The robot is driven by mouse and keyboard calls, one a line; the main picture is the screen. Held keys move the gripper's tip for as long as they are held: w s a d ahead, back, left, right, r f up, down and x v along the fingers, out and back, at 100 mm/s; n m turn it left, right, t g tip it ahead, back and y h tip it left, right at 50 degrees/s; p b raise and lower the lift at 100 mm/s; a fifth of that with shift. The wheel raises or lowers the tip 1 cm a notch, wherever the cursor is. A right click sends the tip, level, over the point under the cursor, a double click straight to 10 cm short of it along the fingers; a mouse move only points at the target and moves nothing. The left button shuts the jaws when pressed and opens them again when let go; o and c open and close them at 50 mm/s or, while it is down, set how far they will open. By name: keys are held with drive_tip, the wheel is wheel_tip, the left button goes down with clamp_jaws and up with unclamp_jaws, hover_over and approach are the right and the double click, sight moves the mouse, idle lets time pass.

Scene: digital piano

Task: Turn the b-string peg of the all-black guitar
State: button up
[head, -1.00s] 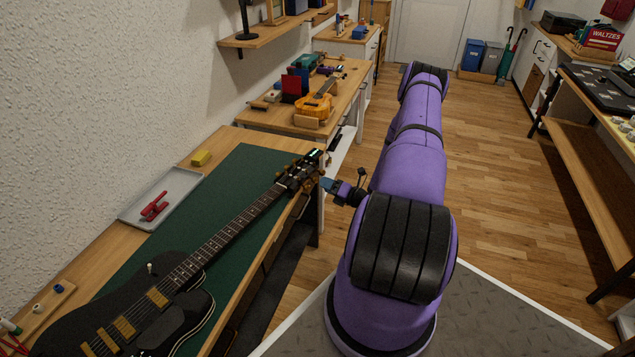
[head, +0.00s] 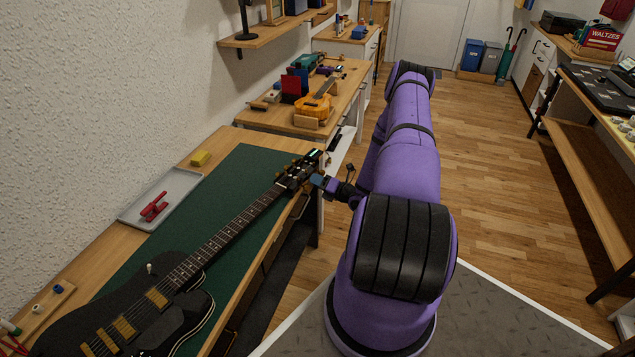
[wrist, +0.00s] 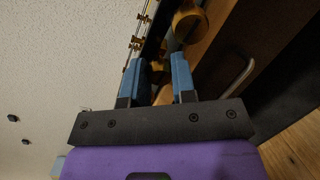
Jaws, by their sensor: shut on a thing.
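The all-black guitar (head: 170,300) lies on a green mat (head: 215,212) on the bench, its neck running up to the right. Its headstock (head: 303,168) is at the mat's far right, by the bench edge. My gripper (head: 316,181) is at the near right side of the headstock. In the wrist view, the blue fingers of my gripper (wrist: 158,75) are beside the headstock's pegs, with a gap showing between them lower down. A gold peg (wrist: 187,25) shows just above the fingertips. The fingers are shut on a peg; which string it belongs to cannot be told.
A grey tray (head: 180,185) with a red tool (head: 154,207) and a yellow block (head: 201,158) are on the bench left of the guitar. Open wooden floor (head: 490,170) lies to the right.

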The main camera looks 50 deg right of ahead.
drive_tip(key=shift+n, duration=7.9)
drive_tip(key=o, duration=0.9)
drive_tip(key=shift+o, duration=0.2)
